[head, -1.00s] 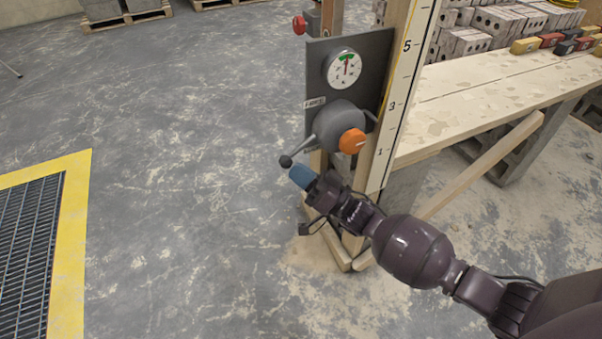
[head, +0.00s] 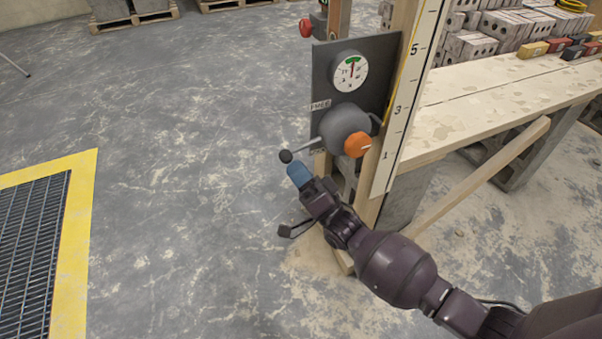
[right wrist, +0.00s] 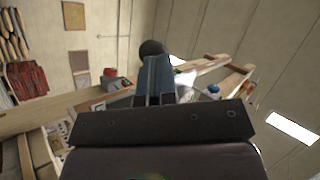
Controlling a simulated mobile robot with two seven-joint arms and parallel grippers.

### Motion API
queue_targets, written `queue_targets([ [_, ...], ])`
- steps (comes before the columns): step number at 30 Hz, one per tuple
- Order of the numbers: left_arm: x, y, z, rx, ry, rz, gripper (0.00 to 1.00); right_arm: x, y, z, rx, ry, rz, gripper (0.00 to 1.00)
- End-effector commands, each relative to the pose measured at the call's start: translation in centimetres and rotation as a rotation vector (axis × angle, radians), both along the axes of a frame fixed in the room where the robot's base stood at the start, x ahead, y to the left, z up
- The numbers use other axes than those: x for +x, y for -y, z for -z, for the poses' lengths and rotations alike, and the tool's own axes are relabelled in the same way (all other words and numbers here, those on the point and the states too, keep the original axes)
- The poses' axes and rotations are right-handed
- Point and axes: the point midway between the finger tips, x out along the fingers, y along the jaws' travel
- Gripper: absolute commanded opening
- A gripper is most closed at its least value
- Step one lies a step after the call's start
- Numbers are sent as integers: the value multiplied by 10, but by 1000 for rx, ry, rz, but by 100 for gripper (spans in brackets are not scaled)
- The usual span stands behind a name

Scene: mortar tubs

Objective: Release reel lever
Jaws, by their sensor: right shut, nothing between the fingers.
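The reel (head: 341,124) is a grey round hub on a dark upright panel, with an orange knob (head: 357,145) on its front. Its lever is a thin grey arm reaching left and slightly down to a black ball (head: 286,156). A label reading FREE sits on the panel above the lever. My right gripper (head: 297,172) has its blue fingers shut and empty, just under the ball end. In the right wrist view the ball (right wrist: 151,48) shows beyond the fingertips (right wrist: 155,62); I cannot tell whether they touch. My left gripper is out of view.
A round dial (head: 350,71) sits on the panel above the reel. A white marked scale (head: 409,105) runs up the post beside it. A wooden bench (head: 480,110) stands to the right. Open floor lies left, with a yellow-edged grate (head: 75,235).

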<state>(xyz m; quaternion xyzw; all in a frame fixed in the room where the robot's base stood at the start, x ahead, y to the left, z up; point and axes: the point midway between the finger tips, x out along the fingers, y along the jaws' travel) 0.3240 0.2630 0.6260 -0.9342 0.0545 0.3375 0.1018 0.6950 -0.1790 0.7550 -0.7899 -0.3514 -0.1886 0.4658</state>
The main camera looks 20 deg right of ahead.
Motion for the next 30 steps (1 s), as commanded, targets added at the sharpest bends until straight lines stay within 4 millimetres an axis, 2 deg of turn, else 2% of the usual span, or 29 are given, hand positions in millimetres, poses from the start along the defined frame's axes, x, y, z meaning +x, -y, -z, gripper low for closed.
queue_targets([
  [7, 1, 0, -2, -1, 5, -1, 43, 0, -8, -19, 240, -6, -1, 0],
  [17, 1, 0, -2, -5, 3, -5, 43, 0, -9, -42, 517, -15, -2, 0],
  [25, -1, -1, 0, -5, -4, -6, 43, -2, -8, -37, 502, -18, 0, 0],
  [30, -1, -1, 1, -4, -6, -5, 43, -13, -7, -24, 501, -21, 1, 0],
])
